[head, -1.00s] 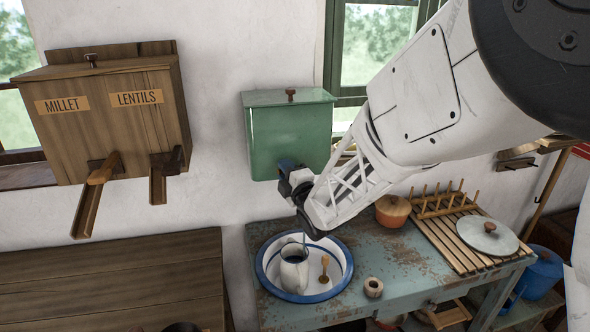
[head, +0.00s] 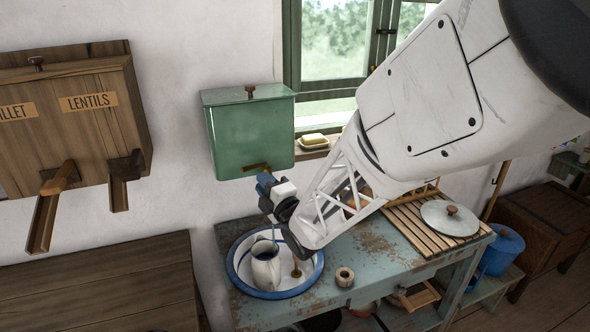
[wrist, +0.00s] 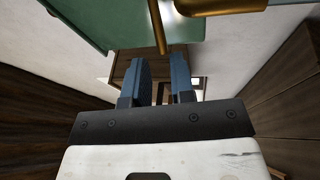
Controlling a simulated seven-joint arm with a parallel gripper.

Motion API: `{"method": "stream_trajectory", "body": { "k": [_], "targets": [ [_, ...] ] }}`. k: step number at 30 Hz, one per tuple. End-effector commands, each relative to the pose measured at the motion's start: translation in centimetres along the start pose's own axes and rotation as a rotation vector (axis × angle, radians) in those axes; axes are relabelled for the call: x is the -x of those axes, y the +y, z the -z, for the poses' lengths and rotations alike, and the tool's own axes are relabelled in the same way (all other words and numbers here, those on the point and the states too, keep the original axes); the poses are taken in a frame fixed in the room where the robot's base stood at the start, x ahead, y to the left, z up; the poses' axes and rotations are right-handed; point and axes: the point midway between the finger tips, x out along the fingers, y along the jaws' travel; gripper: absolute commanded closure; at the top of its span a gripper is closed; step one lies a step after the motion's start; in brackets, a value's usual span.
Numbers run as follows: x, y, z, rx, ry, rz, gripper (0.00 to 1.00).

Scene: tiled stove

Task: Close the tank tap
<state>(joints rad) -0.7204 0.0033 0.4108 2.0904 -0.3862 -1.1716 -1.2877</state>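The green tank (head: 250,135) hangs on the white wall. Its brass tap (head: 257,167) shows at the lower front. In the wrist view the tank (wrist: 105,20) fills the top left. A brass lever (wrist: 157,25) points down toward my fingertips, beside a wider brass part (wrist: 225,8). My gripper (head: 265,184) is just below the tank's front edge. In the wrist view my gripper (wrist: 161,62) is open, its blue fingers apart with nothing held. The lever's end appears near the gap; contact cannot be told. A thin pale line, like water, runs down toward the jug (head: 265,267).
The jug stands in a blue-rimmed basin (head: 235,275) on a worn blue table (head: 375,245). A slatted rack (head: 410,230) with a lid (head: 450,218) is right. Wooden bins (head: 75,120) hang left.

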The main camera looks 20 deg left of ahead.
Motion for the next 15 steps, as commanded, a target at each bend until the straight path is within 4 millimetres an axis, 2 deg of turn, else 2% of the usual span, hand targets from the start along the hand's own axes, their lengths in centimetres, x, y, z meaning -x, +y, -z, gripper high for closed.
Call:
{"method": "stream_trajectory", "body": {
  "k": [12, 15],
  "targets": [
    [0.45, 0.01, 0.02, 0.0, 0.0, 0.0, 0.77],
    [0.45, 0.01, 0.02, -0.003, 0.0, 0.0, 0.93]
  ]
}}
